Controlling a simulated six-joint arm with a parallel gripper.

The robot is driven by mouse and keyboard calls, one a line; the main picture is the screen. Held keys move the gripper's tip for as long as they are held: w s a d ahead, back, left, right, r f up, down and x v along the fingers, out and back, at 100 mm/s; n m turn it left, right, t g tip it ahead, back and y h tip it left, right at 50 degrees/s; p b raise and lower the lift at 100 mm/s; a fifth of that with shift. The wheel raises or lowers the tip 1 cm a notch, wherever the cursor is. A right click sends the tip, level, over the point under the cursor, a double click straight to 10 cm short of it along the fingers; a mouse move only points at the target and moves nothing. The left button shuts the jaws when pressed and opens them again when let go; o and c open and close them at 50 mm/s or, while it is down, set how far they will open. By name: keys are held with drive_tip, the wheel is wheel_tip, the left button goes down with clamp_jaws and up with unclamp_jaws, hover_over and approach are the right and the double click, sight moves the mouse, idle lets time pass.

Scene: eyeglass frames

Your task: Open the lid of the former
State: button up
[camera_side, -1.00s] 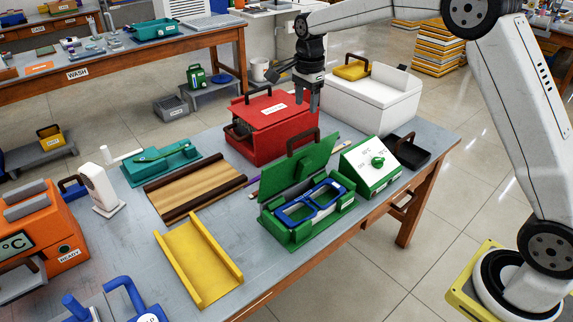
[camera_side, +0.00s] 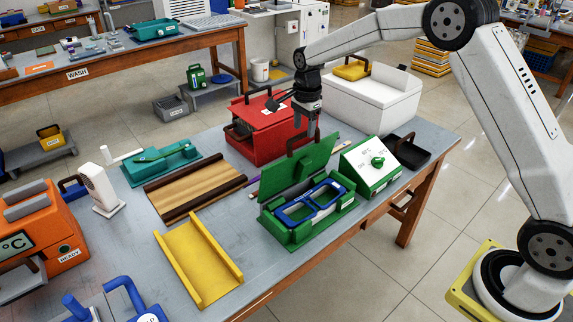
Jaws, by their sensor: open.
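The green former (camera_side: 318,222) stands near the front edge of the table. Its green lid (camera_side: 298,172) is raised and tilted back at the rear, with a dark handle (camera_side: 303,147) along its top edge. A blue eyeglass frame (camera_side: 312,202) lies in the open former. My gripper (camera_side: 302,140) is open, pointing down at the lid's handle. Its fingertips overlap the handle in this view, and I cannot tell whether they touch it. Part of the handle is hidden by the fingers.
A red box (camera_side: 262,135) stands behind the lid and a white chest (camera_side: 372,98) behind that. A green control box (camera_side: 372,168) sits close to the right of the former. A yellow channel (camera_side: 200,260) and a wooden tray (camera_side: 195,187) lie to the left.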

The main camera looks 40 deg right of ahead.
drive_tip(key=shift+f, duration=0.7)
clamp_jaws()
drive_tip(key=shift+w+r, duration=0.1)
idle(0.9)
